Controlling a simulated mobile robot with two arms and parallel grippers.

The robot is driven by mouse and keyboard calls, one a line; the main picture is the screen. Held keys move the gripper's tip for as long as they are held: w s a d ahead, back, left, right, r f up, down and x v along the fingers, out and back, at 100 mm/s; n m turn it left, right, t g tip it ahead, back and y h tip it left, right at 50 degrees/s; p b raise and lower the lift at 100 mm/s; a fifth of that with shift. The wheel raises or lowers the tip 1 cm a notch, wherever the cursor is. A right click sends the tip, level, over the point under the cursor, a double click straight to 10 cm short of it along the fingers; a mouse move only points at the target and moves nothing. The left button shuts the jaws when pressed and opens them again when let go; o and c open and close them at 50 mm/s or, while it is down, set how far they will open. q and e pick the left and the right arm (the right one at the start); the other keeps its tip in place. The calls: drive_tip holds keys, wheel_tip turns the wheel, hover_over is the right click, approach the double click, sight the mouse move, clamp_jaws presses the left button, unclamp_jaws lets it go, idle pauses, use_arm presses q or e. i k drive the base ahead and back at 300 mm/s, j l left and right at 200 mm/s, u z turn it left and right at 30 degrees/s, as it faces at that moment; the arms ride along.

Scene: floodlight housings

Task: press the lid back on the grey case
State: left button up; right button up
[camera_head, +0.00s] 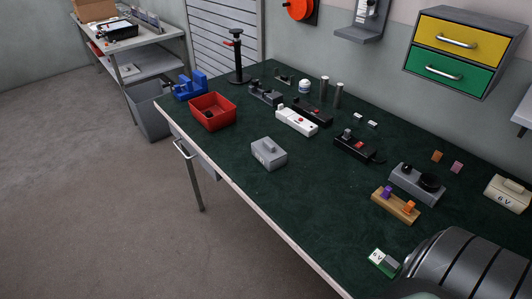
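The grey case (266,158) is a small box on the dark green bench top, near the front edge and left of the middle. Its top carries a small raised grey block, and pale markings show on its front face. I cannot tell how the lid sits, as the seam is too small to see. Neither of my grippers shows in the head view.
A red bin (212,112) stands at the bench's left end. A white device (297,121) lies behind the case. A grey box with black knobs (417,185) and a wooden block (396,205) with coloured pegs stand to the right. The bench around the case is clear.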

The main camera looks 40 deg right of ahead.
sight(271, 167)
drive_tip(key=i+j, duration=0.2)
drive_tip(key=j, duration=0.2)
drive_tip(key=i+j, duration=0.25)
drive_tip(key=j+z, duration=0.1)
drive_tip(key=z, duration=1.4)
